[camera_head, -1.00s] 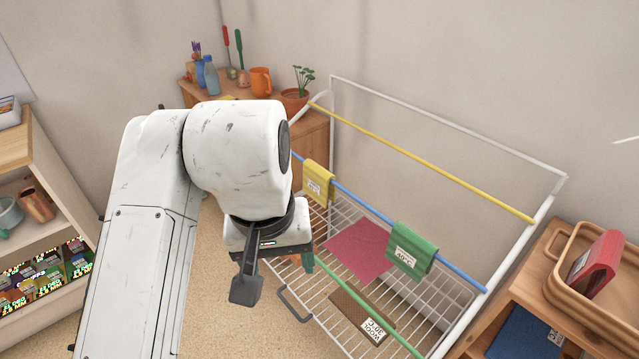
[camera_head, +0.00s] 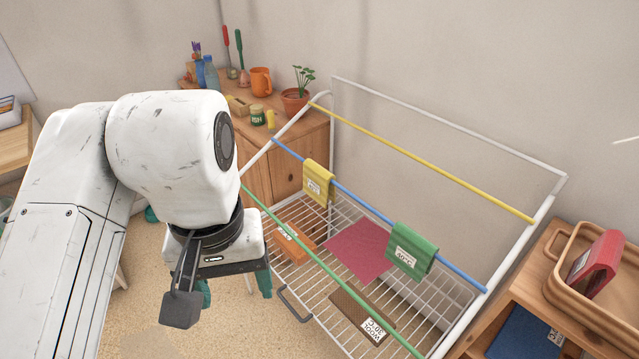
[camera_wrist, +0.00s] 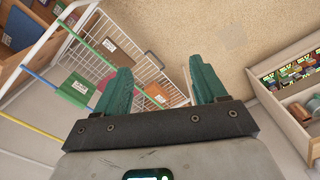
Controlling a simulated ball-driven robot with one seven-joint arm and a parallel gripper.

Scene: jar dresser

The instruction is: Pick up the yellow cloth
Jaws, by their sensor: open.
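The yellow cloth (camera_head: 318,183) hangs folded over the blue rod (camera_head: 363,207) of the white drying rack, with a white label on its front. In the head view my gripper (camera_head: 234,290) is left of the rack, lower than the cloth and well apart from it. In the wrist view my gripper (camera_wrist: 162,90) shows two green fingers spread apart with nothing between them. The yellow cloth cannot be made out in the wrist view.
A green cloth (camera_head: 413,250) shares the blue rod. A pink cloth (camera_head: 355,251) and an orange box-like item (camera_head: 292,243) lie on the rack's wire shelf. A wooden dresser (camera_head: 309,150) with jars stands behind.

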